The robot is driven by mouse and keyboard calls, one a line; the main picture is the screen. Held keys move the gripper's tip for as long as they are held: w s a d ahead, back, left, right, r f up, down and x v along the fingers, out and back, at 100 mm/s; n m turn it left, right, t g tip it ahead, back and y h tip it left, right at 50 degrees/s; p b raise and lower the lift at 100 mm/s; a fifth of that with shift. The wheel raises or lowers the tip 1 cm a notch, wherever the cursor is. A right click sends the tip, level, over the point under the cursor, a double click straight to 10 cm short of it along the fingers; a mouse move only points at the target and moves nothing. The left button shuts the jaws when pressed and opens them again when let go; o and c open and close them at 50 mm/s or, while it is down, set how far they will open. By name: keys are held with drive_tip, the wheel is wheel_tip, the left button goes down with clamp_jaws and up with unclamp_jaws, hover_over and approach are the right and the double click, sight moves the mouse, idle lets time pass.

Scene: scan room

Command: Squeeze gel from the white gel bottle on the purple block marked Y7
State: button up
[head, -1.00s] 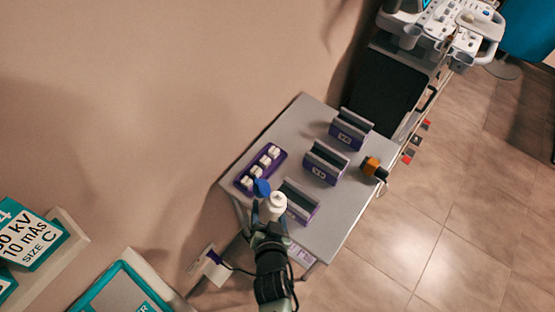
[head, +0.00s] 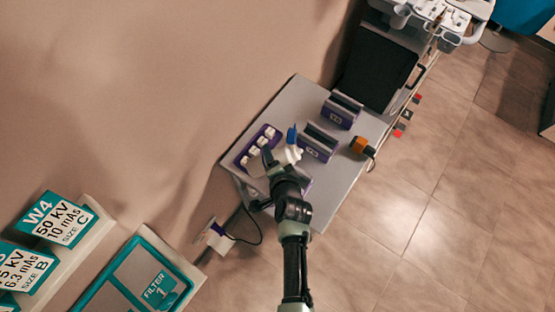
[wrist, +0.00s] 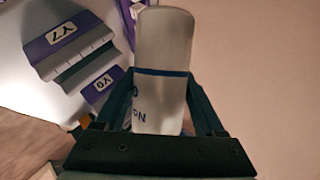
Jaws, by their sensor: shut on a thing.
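The white gel bottle (head: 292,154) is held in my gripper (head: 281,166) over the table, apart from the blocks in the wrist view. In the wrist view the bottle (wrist: 163,45) lies between the fingers of my gripper (wrist: 165,95), with a blue band and partly hidden lettering. A blue piece (head: 291,133) shows beside the bottle; I cannot tell if it is part of it. The purple block marked Y7 (wrist: 68,50), with a grey grooved top, is left of the bottle in the wrist view. It looks like the middle block (head: 318,142) in the head view.
The block marked Y9 (wrist: 103,82) is partly hidden by my gripper; another purple block is mostly hidden beneath my arm. A purple rack of white pieces (head: 245,162) stands left, an orange-and-black item (head: 359,145) right. The grey table (head: 350,172) has bare room at its right edge.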

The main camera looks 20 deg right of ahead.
drive_tip(key=a+f+m+y+b, duration=0.1)
drive_tip(key=b, duration=0.1)
drive_tip(key=a+f+m+y+b, duration=0.1)
drive_tip(key=a+y+b, duration=0.1)
drive_tip(key=b, duration=0.1)
drive_tip(key=shift+w+t+b, duration=0.2)
drive_tip(key=shift+t+b, duration=0.1)
drive_tip(key=m+y+b, duration=0.1)
drive_tip(key=y+b, duration=0.1)
drive_tip(key=m+t+y+b, duration=0.1)
drive_tip(key=m+b, duration=0.1)
drive_tip(key=b, duration=0.1)
drive_tip(key=shift+d+r+t+y+b, duration=0.1)
drive_tip(key=shift+d+t+y+b, duration=0.2)
drive_tip(key=shift+d+y, duration=0.1)
drive_tip(key=d+m+y+b, duration=0.1)
drive_tip(key=b, duration=0.1)
drive_tip(key=m+t+y+b, duration=0.1)
drive_tip(key=m+b, duration=0.1)
drive_tip(key=shift+s+d+f+t+b, duration=0.1)
drive_tip(key=shift+d+f+t+b, duration=0.2)
drive_tip(key=shift+d+b, duration=0.1)
drive_tip(key=shift+s+d+m+t+y+b, duration=0.1)
drive_tip(key=shift+d+m+t+y+b, duration=0.1)
drive_tip(key=shift+m+t+y+b, duration=0.25)
drive_tip(key=shift+r+m, duration=0.2)
drive_tip(key=shift+m, duration=0.05)
drive_tip(key=shift+s+d, duration=0.1)
drive_tip(key=shift+o, duration=0.9)
drive_tip(key=c, duration=0.8)
